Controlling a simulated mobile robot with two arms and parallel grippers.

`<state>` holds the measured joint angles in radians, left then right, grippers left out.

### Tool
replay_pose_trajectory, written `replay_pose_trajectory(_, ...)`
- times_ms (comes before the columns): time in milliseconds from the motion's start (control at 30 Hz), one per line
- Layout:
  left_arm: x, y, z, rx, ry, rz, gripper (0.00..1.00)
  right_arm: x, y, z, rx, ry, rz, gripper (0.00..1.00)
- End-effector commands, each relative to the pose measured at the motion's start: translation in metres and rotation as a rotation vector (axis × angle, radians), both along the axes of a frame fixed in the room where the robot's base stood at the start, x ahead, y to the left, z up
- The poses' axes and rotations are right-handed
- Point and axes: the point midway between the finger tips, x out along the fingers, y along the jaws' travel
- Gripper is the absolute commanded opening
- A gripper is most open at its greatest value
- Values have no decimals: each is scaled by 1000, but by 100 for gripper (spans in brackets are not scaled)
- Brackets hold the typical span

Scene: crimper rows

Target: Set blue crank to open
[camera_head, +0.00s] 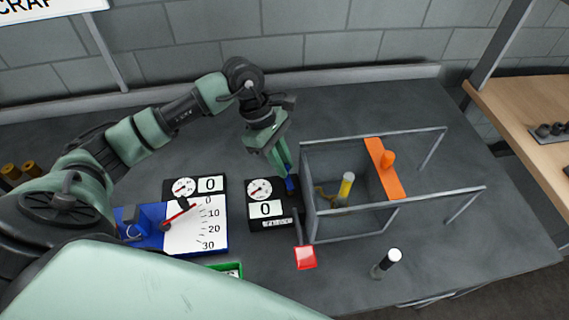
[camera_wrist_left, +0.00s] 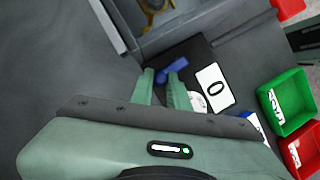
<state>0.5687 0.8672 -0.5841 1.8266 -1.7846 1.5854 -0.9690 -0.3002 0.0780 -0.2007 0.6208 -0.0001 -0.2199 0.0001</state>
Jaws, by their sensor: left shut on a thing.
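The blue crank (camera_head: 291,184) stands at the right edge of a black panel (camera_head: 283,222) with a round gauge and a display reading 0. My left gripper (camera_head: 286,170) reaches down over it from behind, fingers shut on the crank. In the left wrist view the blue crank (camera_wrist_left: 172,71) shows at the tips of my left gripper (camera_wrist_left: 165,80). The fingers hide part of it, and I cannot read an open or closed mark. My right gripper is not in view.
A blue unit with a white scale (camera_head: 203,238) stands left. A black-and-white cylinder (camera_head: 386,262) stands front right.

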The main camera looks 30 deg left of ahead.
Motion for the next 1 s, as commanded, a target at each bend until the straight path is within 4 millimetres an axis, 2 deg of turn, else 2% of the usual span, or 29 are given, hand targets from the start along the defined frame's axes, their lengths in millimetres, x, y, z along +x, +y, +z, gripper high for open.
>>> replay_pose_trajectory(33, -2, 2, -5, 2, -2, 32, 0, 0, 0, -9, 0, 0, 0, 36)
replay_pose_trajectory(700, -28, 11, -6, 1, -6, 645, 0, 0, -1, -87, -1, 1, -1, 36)
replay_pose_trajectory(1000, -39, 9, -4, 0, -5, 894, 0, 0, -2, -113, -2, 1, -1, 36)
